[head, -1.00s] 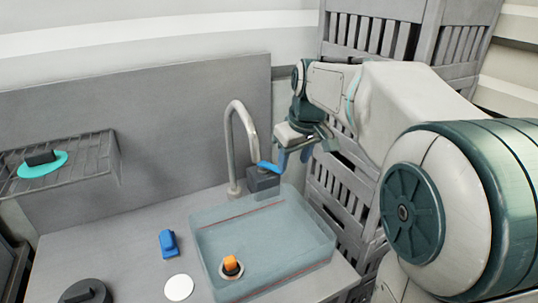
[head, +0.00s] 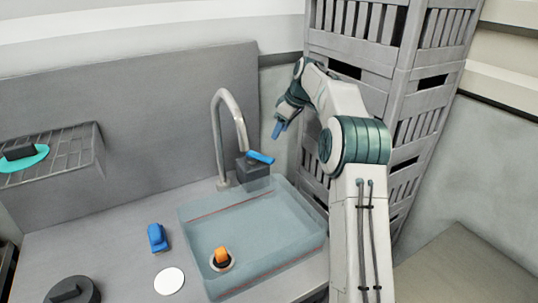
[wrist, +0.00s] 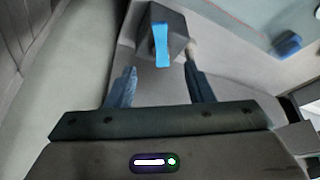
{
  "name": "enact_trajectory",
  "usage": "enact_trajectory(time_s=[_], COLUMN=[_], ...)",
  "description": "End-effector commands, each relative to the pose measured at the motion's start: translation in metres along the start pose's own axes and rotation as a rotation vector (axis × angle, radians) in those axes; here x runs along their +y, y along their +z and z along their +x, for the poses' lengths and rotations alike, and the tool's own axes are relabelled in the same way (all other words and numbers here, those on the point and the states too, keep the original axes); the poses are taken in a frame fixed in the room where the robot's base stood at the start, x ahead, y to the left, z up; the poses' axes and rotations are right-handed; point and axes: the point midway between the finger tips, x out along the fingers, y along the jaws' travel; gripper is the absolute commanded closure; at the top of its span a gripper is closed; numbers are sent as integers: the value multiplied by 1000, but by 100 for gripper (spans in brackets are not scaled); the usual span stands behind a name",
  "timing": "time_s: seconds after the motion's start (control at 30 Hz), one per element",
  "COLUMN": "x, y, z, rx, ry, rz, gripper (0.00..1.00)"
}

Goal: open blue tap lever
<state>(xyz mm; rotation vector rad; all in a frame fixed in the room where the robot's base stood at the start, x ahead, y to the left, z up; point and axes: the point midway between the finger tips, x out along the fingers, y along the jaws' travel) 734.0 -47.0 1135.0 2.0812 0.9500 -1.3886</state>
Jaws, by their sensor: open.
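The blue tap lever (head: 261,158) sits on top of a dark grey block (head: 251,170) beside the curved metal tap (head: 222,135) at the back of the sink. My gripper (head: 278,130) is just above and right of the lever, apart from it, with nothing held. In the wrist view the lever (wrist: 161,45) on its block lies ahead of my open gripper (wrist: 160,70), roughly centred between the two blue fingers and beyond their tips. The far finger is partly hidden in the head view.
A translucent sink basin (head: 315,245) holds an orange-topped plug (head: 221,257). A blue object (head: 158,238), a white disc (head: 169,281) and a dark round item (head: 72,291) are on the counter. Grey slatted crates (head: 400,80) stand close behind my arm. A rack (head: 75,150) is at left.

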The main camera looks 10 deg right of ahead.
Motion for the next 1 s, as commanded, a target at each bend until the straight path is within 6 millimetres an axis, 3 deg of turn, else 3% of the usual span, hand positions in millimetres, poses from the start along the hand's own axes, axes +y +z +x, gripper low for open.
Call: enact_trajectory(time_s=[0.5,0.7,1.0], x=[-1,0,0], y=[0,0,0], z=[101,119,123], rx=[-2,-1,0], ry=[-2,0,2], rz=[2,2,2], gripper=[52,52,52])
